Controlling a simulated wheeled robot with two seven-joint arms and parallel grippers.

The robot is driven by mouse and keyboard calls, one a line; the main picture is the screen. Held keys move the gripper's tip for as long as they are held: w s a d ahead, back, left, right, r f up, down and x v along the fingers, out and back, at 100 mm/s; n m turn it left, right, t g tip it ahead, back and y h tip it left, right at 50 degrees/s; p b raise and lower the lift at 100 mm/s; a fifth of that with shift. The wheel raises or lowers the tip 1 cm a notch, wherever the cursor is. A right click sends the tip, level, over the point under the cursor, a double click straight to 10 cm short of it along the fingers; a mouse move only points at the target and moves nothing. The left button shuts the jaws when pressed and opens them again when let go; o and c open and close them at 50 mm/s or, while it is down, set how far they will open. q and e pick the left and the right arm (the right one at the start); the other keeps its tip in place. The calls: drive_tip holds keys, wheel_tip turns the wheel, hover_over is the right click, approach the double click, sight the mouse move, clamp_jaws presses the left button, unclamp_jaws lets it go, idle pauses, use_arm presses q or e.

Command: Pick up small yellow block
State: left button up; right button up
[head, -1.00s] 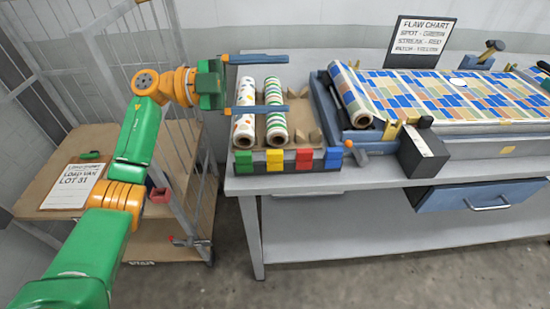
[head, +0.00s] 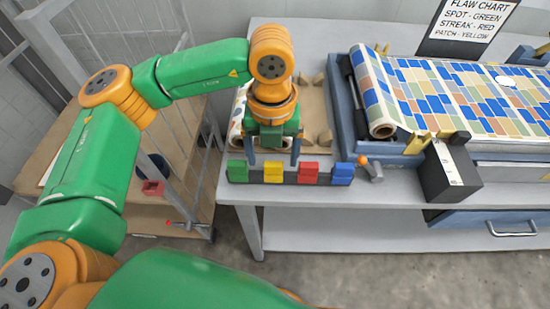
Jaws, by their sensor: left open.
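The small yellow block (head: 273,173) sits in a dark rack (head: 328,180) at the front edge of the table, between a green block (head: 238,171) on its left and a red block (head: 309,172) on its right. My left gripper (head: 273,158) points down just behind or above the yellow block. Its jaws are open, one finger to each side of the block in the picture. I cannot tell the exact gap in height. My right gripper is out of view.
A patterned roll (head: 238,125) lies left of my gripper, partly hidden by my arm. A blue press bed with patterned sheet (head: 450,95) and a black box (head: 452,170) stand to the right. An orange-knobbed lever (head: 370,168) is close right of the rack. A wire cage cart (head: 185,150) is left.

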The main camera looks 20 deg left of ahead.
sight(274, 164)
use_arm(q)
wheel_tip(274, 164, down, 3)
drive_tip(key=shift+f, duration=0.15)
drive_tip(key=shift+w+f, duration=0.1)
drive_tip(key=shift+w, duration=0.2)
drive_tip(key=shift+c, duration=0.2)
drive_tip(key=shift+s, duration=0.3)
drive_tip(key=c, duration=1.1)
clamp_jaws()
drive_tip(key=shift+w, duration=0.15)
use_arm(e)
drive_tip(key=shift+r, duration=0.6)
